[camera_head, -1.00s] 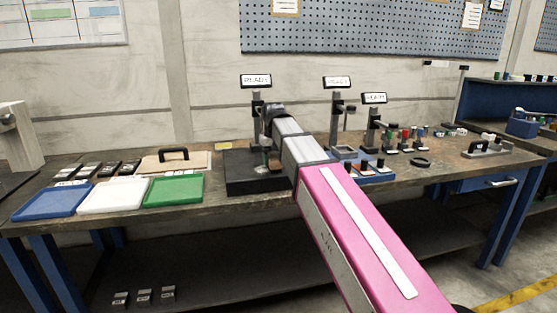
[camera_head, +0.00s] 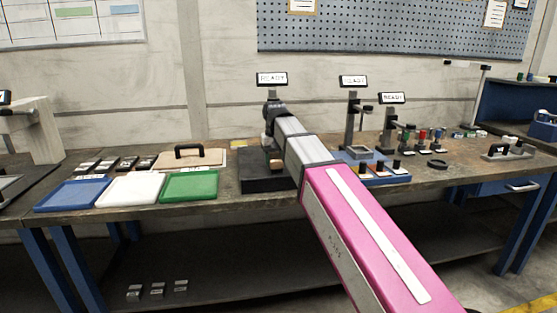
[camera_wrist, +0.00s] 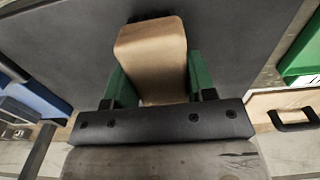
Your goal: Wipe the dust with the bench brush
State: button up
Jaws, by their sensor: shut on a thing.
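My gripper (camera_wrist: 154,84) has green fingers shut on the wooden body of the bench brush (camera_wrist: 152,45). The brush also shows in the head view (camera_head: 276,165), small, under the end of my arm. It is over the black base plate (camera_head: 255,184) of a stand with a READY display (camera_head: 272,79). In the wrist view the dark flat plate (camera_wrist: 225,40) fills the area behind the brush. No dust can be made out.
Left of the plate are green (camera_head: 190,186), white (camera_head: 131,189) and blue (camera_head: 72,194) trays and a board with a black handle (camera_head: 190,151). Right of it are a blue fixture (camera_head: 384,177) and two more display stands (camera_head: 353,82) (camera_head: 393,98).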

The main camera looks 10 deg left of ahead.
jog(key=shift+s+a, duration=0.2)
jog(key=shift+a, duration=0.35)
jog(key=shift+s+a, duration=0.15)
jog(key=shift+a, duration=0.4)
jog(key=shift+d, duration=0.1)
jog(key=shift+w+d+f, duration=0.15)
jog(key=shift+w+d, duration=0.1)
jog(key=shift+d, duration=0.55)
jog(key=shift+w+d+f, duration=0.1)
jog(key=shift+w+d, duration=0.1)
jog(key=shift+d, duration=0.65)
jog(key=shift+c, duration=0.9)
jog(key=shift+w+d+r, duration=0.1)
jog(key=shift+w+d, duration=0.25)
jog(key=shift+d, duration=0.7)
jog(key=shift+w+d+r, duration=0.1)
jog(key=shift+w+d, duration=0.2)
jog(key=shift+d, duration=0.8)
jog(key=shift+w+d+r, duration=0.1)
jog(key=shift+w+d, duration=0.25)
jog(key=shift+d, duration=0.7)
jog(key=shift+w+d+f, duration=0.1)
jog(key=shift+w+d, duration=0.15)
jog(key=shift+d, duration=0.55)
jog(key=shift+w+d+f, duration=0.1)
jog(key=shift+w+d, duration=0.1)
jog(key=shift+d, duration=0.6)
jog(key=shift+r, duration=0.1)
